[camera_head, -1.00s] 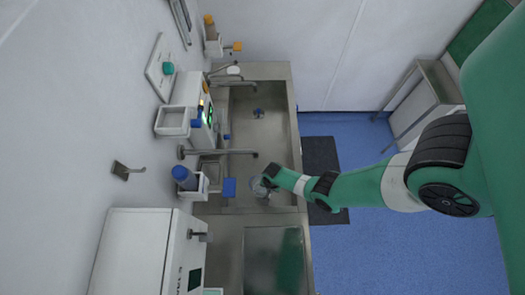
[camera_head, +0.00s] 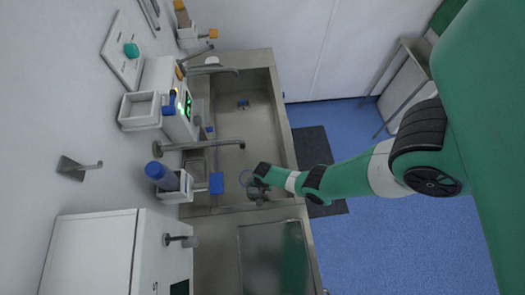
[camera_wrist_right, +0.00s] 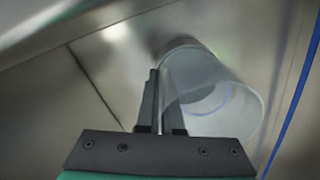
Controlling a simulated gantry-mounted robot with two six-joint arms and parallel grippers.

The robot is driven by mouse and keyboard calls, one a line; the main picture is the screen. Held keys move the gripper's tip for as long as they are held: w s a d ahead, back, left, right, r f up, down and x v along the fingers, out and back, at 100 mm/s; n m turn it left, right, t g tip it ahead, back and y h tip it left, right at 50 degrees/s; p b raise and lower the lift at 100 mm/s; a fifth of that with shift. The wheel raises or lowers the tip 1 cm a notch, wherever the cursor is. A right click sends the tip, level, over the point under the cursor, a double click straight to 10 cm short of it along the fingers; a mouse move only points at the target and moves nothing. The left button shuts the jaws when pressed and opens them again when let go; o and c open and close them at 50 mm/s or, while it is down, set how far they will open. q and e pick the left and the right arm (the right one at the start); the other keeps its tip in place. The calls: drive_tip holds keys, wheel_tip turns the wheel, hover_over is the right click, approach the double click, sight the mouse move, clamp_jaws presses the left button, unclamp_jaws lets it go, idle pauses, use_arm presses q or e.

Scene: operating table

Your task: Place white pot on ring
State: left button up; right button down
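A translucent whitish pot (camera_wrist_right: 205,90), shaped like an open cylinder, shows in the right wrist view. My right gripper (camera_wrist_right: 160,105) has its dark fingers close together on the pot's near wall. In the head view the right gripper (camera_head: 257,186) is over the lower end of the sink basin, near the divider, and largely hides the pot. A thin blue loop (camera_head: 243,178), which looks like the ring, shows just left of the gripper. A blue strip (camera_wrist_right: 296,95) runs along the right of the wrist view, apart from the pot. My left gripper is not in view.
The steel sink (camera_head: 270,120) has taps (camera_head: 205,144) reaching over it from the wall. A blue-capped bottle (camera_head: 161,177) stands in a wall holder beside a blue tab (camera_head: 216,183). A white cabinet (camera_head: 95,255) is at lower left. The upper basin is mostly clear.

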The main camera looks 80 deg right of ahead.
drive_tip(key=c, duration=1.1)
unclamp_jaws()
drive_tip(key=shift+f, duration=0.1)
wheel_tip(320, 180, up, 12)
drive_tip(key=p, duration=1.2)
drive_tip(key=shift+s+r+p, duration=0.1)
drive_tip(key=shift+r+p, duration=0.15)
drive_tip(key=shift+p, duration=0.05)
drive_tip(key=shift+f, duration=0.1)
